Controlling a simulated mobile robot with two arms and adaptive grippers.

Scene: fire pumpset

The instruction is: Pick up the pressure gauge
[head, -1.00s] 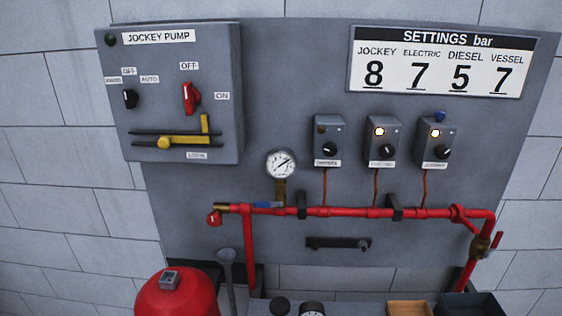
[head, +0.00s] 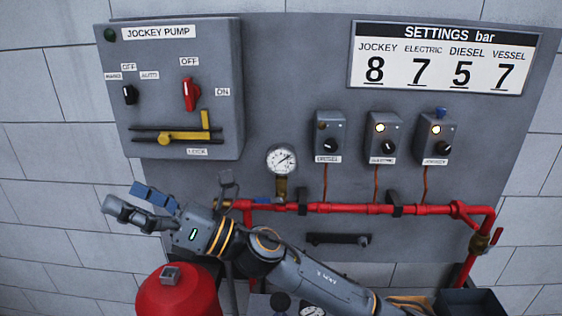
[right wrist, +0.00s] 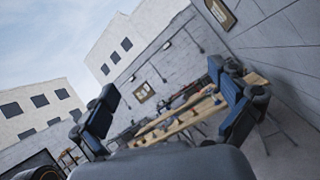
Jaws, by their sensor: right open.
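A round white-faced pressure gauge (head: 281,160) stands upright on a brass fitting above the red pipe (head: 340,209), in front of the grey panel. A second round gauge (head: 312,311) is partly visible at the bottom edge, among things on the bench. My right gripper (head: 124,198) is open and empty at the left, below the jockey pump box and well left of the gauge. Its spread fingers also show in the right wrist view (right wrist: 170,105), with nothing between them. My left gripper is not in view.
A red vessel (head: 178,292) stands below the arm. The jockey pump box (head: 225,60), several small control boxes and a settings sign (head: 440,35) are on the panel. A dark bin (head: 470,302) sits lower right.

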